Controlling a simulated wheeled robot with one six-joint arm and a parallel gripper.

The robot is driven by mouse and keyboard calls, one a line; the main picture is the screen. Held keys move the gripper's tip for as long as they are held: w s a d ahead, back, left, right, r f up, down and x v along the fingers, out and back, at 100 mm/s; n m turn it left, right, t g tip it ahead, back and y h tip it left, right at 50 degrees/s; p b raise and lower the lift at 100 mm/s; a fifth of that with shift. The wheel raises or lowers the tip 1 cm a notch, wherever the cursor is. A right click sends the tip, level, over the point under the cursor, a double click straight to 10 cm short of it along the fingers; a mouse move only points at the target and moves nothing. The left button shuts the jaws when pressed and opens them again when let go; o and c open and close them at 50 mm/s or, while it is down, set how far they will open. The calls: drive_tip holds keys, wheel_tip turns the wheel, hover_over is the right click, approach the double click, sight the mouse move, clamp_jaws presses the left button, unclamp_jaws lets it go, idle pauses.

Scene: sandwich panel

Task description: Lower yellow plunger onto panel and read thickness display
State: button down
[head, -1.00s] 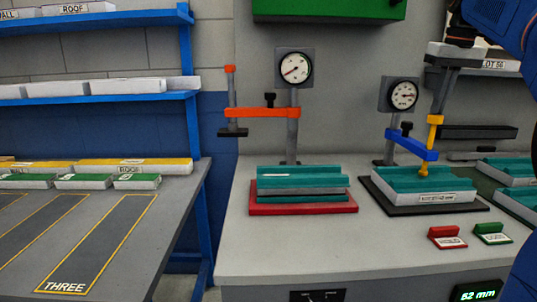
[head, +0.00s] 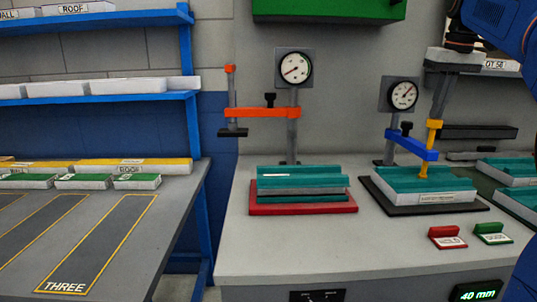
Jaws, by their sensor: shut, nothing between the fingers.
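The yellow plunger (head: 424,172) hangs from the blue gauge arm (head: 411,146) at the right, its tip down at the teal top of the panel (head: 448,188). That panel lies on a black base plate (head: 398,207). My gripper (head: 434,118) is shut, pointing down, with its fingertips at the top of the yellow plunger. The thickness display (head: 479,295) at the bottom right edge reads 40 mm in green. A round dial gauge (head: 403,95) stands behind the blue arm.
A second stand with an orange arm (head: 270,112) and a panel on a red base (head: 304,209) is to the left. Red (head: 447,237) and green (head: 492,233) label holders sit in front. The bench front is otherwise clear.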

drive_tip(key=shift+r, duration=0.1)
drive_tip(key=shift+r, duration=2.9)
